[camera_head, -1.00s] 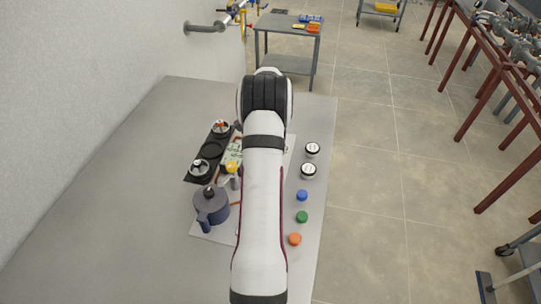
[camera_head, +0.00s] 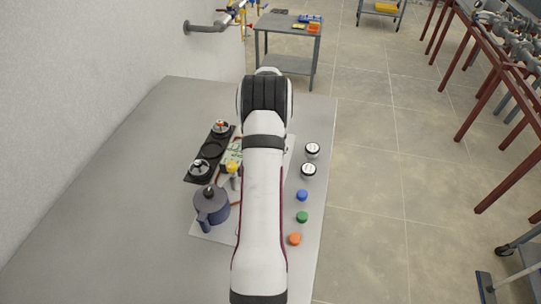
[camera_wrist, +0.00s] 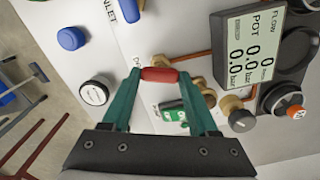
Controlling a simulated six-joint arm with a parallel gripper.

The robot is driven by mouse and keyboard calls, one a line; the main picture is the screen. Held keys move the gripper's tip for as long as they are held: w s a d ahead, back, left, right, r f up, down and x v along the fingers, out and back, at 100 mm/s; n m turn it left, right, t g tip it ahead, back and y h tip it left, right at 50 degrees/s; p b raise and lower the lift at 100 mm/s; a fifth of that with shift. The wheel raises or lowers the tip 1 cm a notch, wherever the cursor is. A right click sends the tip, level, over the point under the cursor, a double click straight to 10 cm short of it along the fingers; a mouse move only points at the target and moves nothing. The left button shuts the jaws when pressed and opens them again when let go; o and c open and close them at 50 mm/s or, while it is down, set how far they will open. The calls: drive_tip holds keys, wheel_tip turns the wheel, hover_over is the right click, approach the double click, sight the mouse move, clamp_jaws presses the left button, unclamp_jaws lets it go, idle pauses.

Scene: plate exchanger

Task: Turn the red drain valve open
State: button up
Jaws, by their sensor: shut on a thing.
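The red drain valve handle (camera_wrist: 160,75) is a short red bar at the upper middle of the wrist view, with brass fittings beside it on the white panel. My gripper (camera_wrist: 160,74) has two teal fingers, one at each end of the red handle, and is shut on it. How far the valve is turned cannot be told. In the head view my arm hides the gripper and the red handle.
A blue cap (camera_wrist: 71,38) and a white round gauge (camera_wrist: 95,92) are to the left. A grey pot (camera_head: 211,207) stands left of my arm.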

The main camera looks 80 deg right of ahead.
drive_tip(key=shift+n, duration=1.9)
drive_tip(key=o, duration=1.4)
drive_tip(key=shift+r, duration=0.1)
wheel_tip(320, 180, up, 16)
drive_tip(key=shift+f, duration=0.15)
